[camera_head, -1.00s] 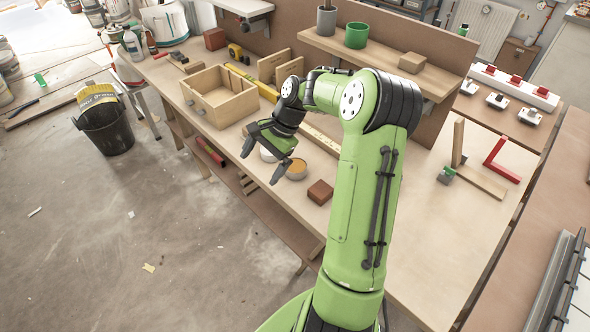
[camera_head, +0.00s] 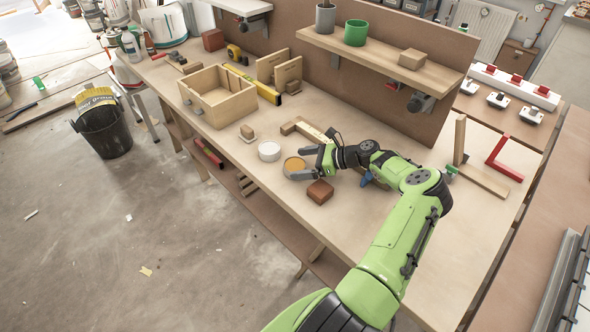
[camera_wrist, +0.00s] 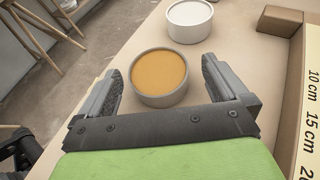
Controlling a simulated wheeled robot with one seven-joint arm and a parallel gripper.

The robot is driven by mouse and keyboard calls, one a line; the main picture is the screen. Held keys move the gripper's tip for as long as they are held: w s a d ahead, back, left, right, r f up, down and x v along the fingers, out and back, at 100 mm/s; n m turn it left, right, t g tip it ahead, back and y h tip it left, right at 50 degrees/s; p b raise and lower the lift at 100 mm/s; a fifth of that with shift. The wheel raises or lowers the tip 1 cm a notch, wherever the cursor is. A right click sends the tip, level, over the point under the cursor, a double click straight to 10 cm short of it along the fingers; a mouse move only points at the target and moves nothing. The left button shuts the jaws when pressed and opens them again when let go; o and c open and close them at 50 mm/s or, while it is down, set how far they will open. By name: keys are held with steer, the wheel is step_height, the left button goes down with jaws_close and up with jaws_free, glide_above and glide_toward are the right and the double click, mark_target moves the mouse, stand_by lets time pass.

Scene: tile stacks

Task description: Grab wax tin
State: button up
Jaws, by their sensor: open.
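The wax tin (camera_head: 294,165) is a short round grey tin with an orange-yellow top, standing on the workbench near its front edge. In the wrist view the tin (camera_wrist: 159,76) lies between the two fingers, with a gap on each side. My gripper (camera_head: 298,163) is open and low over the bench, its fingers on either side of the tin. It also shows at the bottom of the wrist view (camera_wrist: 160,92).
A white round tin (camera_head: 269,151) stands just beyond the wax tin. A red-brown block (camera_head: 320,191) sits close to my gripper on the near side. A wooden box (camera_head: 218,97) stands farther left. A ruler (camera_wrist: 309,100) lies at the right in the wrist view.

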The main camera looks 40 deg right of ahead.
mark_target(296, 165)
steer(key=x, duration=0.4)
steer(key=shift+w+a+f+b, duration=0.15)
steer(key=shift+a+f+b, duration=0.15)
steer(key=shift+f+b, duration=0.1)
steer(key=shift+r, duration=0.1)
steer(key=shift+c, duration=0.3)
steer(key=c, duration=1)
